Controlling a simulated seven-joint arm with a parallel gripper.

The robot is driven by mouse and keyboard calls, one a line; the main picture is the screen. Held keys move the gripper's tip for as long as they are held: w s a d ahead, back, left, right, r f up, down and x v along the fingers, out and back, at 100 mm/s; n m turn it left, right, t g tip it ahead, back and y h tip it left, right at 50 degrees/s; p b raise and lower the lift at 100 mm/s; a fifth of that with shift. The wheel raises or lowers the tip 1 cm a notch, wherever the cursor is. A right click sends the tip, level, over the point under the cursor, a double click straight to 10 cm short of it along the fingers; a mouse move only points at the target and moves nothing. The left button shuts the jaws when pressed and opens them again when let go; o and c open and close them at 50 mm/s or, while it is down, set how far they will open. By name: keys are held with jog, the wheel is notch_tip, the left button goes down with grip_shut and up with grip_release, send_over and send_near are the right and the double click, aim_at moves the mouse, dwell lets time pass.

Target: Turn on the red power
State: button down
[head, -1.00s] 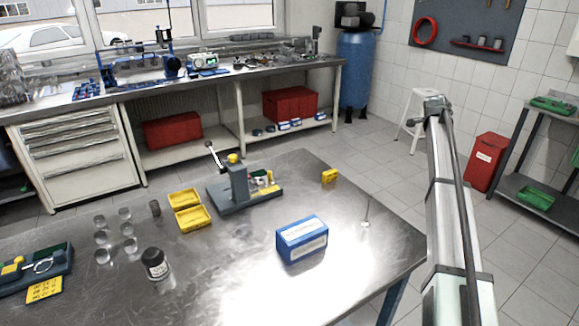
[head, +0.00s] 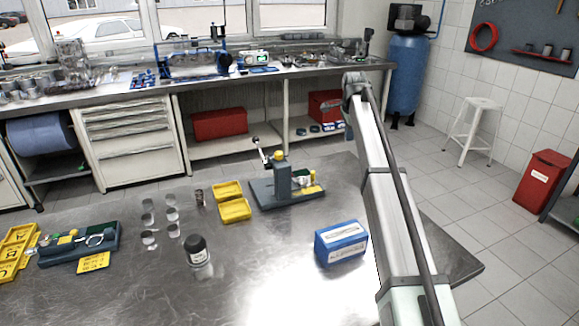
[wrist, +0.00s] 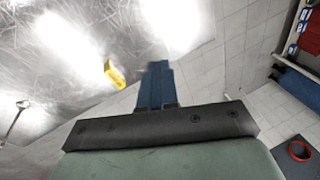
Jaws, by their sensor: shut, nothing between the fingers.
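I cannot make out a red power switch in either view. My gripper (wrist: 157,70) shows in the wrist view as blue fingers pressed together, empty, above the floor near the table edge. In the head view my arm reaches up at the right, and I cannot see the fingers there. A grey stand with a yellow knob and a lever (head: 283,188) is on the steel table (head: 130,290). A small yellow block (wrist: 114,75) lies left of the fingers in the wrist view. My arm seems to hide it in the head view.
A blue box (head: 341,243), yellow trays (head: 235,210), a dark-capped jar (head: 197,252) and several clear cylinders stand on the table. A workbench (head: 120,88) runs along the windows. A red ring (head: 484,37) hangs on the wall panel. A red bin (head: 543,182) and white stool (head: 477,120) stand right.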

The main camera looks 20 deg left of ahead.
jog(key=s+a+r+n+g, duration=0.1)
jog(key=s+a, duration=0.5)
jog(key=a, duration=0.2)
jog(key=s+a+r+n+g, duration=0.1)
jog(key=s+a, duration=0.5)
jog(key=a, duration=0.2)
jog(key=shift+a+n+y, duration=0.35)
jog(key=shift+n+y, duration=0.05)
jog(key=shift+w+f, duration=0.1)
jog(key=f, duration=0.4)
jog(key=w+a+f, duration=0.1)
jog(key=f, duration=0.8)
jog(key=shift+w+a+f, duration=0.3)
jog(key=shift+w+a, duration=0.05)
jog(key=shift+f, duration=0.1)
jog(key=shift+w+a+f, duration=0.15)
jog(key=shift+f, duration=0.05)
jog(key=shift+s+d, duration=0.2)
jog(key=shift+s, duration=0.05)
